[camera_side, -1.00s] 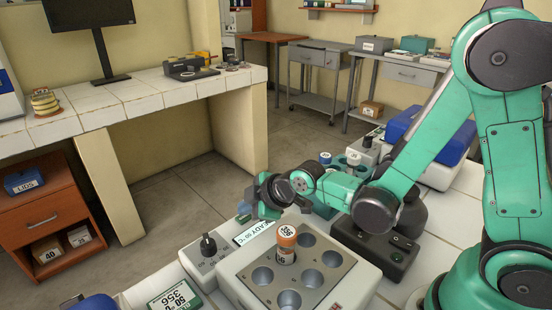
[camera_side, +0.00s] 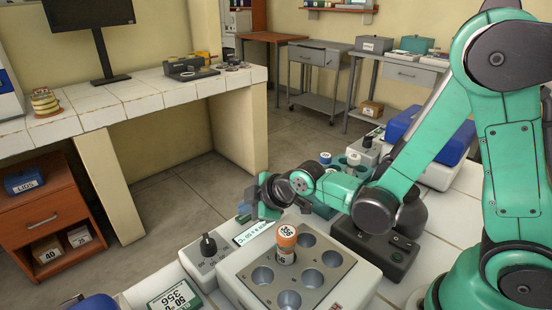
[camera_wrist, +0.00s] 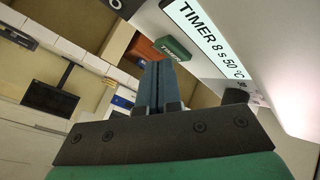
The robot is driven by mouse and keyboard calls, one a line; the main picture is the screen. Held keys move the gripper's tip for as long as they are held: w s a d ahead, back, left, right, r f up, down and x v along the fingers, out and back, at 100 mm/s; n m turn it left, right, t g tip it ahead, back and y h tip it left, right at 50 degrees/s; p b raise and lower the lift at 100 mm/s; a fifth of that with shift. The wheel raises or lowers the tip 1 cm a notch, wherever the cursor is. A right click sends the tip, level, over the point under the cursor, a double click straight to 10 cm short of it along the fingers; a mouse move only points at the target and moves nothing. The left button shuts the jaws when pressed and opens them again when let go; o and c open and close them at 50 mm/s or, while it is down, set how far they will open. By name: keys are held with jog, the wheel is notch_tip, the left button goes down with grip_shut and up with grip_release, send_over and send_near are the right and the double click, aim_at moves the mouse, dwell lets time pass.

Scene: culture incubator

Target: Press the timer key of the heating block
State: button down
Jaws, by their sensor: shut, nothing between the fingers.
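The heating block (camera_side: 237,286) stands at the front of the bench with an orange-capped tube (camera_side: 287,238) in one well; the other wells I see are empty. Its display (camera_side: 253,232) reads "TIMER 8 s 50 °C" in the wrist view (camera_wrist: 212,40). The green timer key (camera_wrist: 173,47), labelled TIMER, lies just beyond my fingertips in the wrist view. A bit of green at the display's far end (camera_side: 243,219) looks like the same key. My gripper (camera_side: 246,209) is shut and empty, right at the key. I cannot tell whether the fingertips touch it.
A black knob (camera_side: 208,245) stands beside the display. A small green-framed display (camera_side: 175,299) reading 356 lies front left. A dark box with buttons (camera_side: 385,250) and blue- and white-capped tubes (camera_side: 354,159) stand to the right, near my arm. Floor lies open beyond the bench edge.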

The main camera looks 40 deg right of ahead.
aim_at(249, 218)
jog(key=shift+r, duration=0.5)
jog(key=shift+r, duration=0.1)
jog(key=shift+r, duration=2.4)
jog(key=s+d+r+m, duration=0.1)
jog(key=s+d+m, duration=0.1)
jog(key=s+m, duration=0.1)
jog(key=s+d+r+m+g+h, duration=0.1)
jog(key=s+d+m, duration=0.1)
jog(key=s+m, duration=0.1)
jog(key=s+d+r+m, duration=0.1)
jog(key=s+d+m, duration=0.1)
jog(key=s+m, duration=0.2)
jog(key=shift+m+g+h, duration=0.4)
jog(key=shift+s+d+m, duration=0.15)
jog(key=shift+s+m, duration=0.15)
